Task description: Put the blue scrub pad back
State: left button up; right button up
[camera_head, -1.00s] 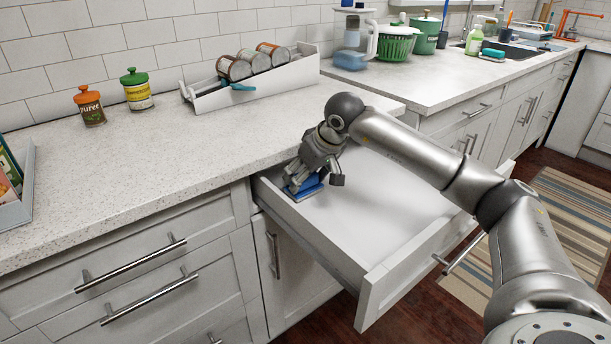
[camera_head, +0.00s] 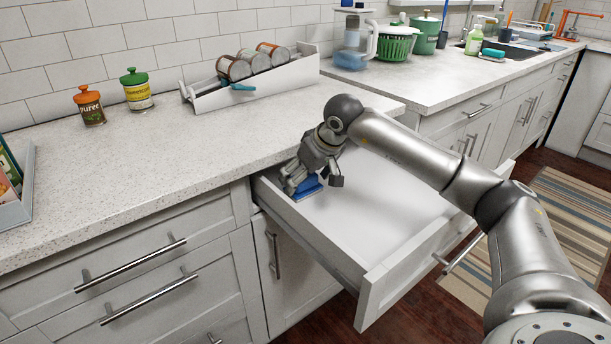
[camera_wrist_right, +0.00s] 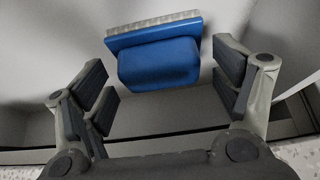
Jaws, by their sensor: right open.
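The blue scrub pad (camera_head: 309,188) lies inside the open drawer (camera_head: 385,278), near its back left corner. In the wrist view the scrub pad (camera_wrist_right: 158,62) is a blue block with a pale grey layer along its far edge. My right gripper (camera_head: 313,181) is over the pad and hides part of it in the head view. In the wrist view the fingers of my right gripper (camera_wrist_right: 165,92) are spread apart, with the pad between and beyond them. Neither finger touches the pad there. My left gripper is not in view.
The drawer's other visible floor is bare. A white tray with cans (camera_head: 252,78) and two jars (camera_head: 137,90) stand on the counter above. A green basket (camera_head: 396,43), a blender (camera_head: 352,42) and a teal sponge (camera_head: 493,53) are on the far counter.

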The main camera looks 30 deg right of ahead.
jog(key=shift+r, duration=0.15)
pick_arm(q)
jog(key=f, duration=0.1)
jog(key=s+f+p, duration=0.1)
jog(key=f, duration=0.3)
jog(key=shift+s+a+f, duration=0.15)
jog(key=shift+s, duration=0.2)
pick_arm(e)
jog(key=v, duration=1.2)
